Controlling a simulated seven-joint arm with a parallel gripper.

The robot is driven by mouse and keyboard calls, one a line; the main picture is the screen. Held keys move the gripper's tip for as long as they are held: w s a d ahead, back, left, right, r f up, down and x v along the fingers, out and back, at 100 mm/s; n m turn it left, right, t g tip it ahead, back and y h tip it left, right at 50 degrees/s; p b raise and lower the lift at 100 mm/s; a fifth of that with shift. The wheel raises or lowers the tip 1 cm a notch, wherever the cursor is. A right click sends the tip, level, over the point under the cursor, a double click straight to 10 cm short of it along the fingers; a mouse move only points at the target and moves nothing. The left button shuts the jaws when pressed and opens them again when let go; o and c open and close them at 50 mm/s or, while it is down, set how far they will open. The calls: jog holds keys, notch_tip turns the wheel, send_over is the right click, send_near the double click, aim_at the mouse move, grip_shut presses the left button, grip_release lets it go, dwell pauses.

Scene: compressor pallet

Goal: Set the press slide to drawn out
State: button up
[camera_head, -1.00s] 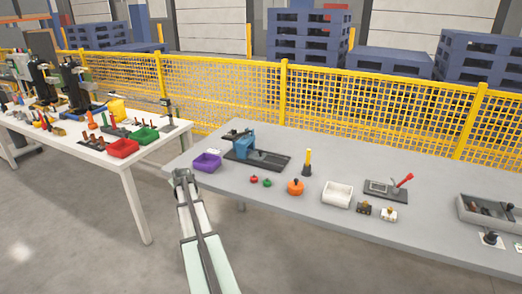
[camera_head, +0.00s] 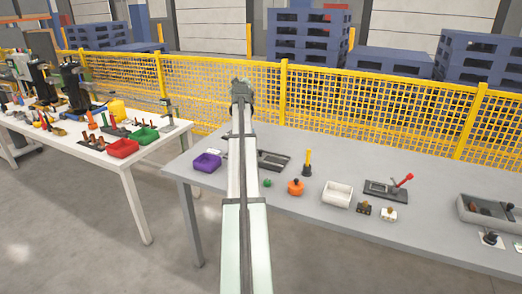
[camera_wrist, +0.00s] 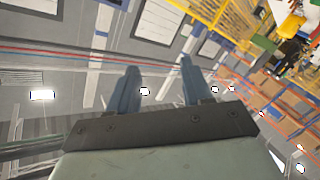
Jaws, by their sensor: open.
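The dark base (camera_head: 274,161) of what looks like the press shows on the grey table, to the right of my arm. Its blue body is hidden behind my arm in the head view, so how far its slide stands out cannot be told. My gripper (camera_head: 241,88) is raised high above the back of the table, in front of the yellow fence. In the wrist view my gripper (camera_wrist: 160,75) is open, its two fingers apart with nothing between them.
A purple bin (camera_head: 207,162) stands left of my arm. To the right are a green knob (camera_head: 267,183), an orange knob (camera_head: 295,187), a yellow-handled post (camera_head: 308,162), a white bin (camera_head: 337,194) and a red-levered fixture (camera_head: 386,191). A yellow mesh fence (camera_head: 370,105) runs behind.

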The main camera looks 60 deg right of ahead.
jog(key=s+d+f+m+g+y, duration=0.1)
jog(key=s+d+f+y, duration=0.1)
jog(key=s+d+f, duration=0.15)
jog(key=m+g+y, duration=0.3)
jog(key=g+y, duration=0.1)
jog(key=y, duration=0.5)
send_near(261, 151)
jog(key=x, duration=0.8)
jog(key=shift+w+d+f, duration=0.15)
jog(key=shift+w+d, duration=0.2)
jog(key=shift+d, duration=0.05)
jog(key=shift+c, duration=0.3)
grip_shut()
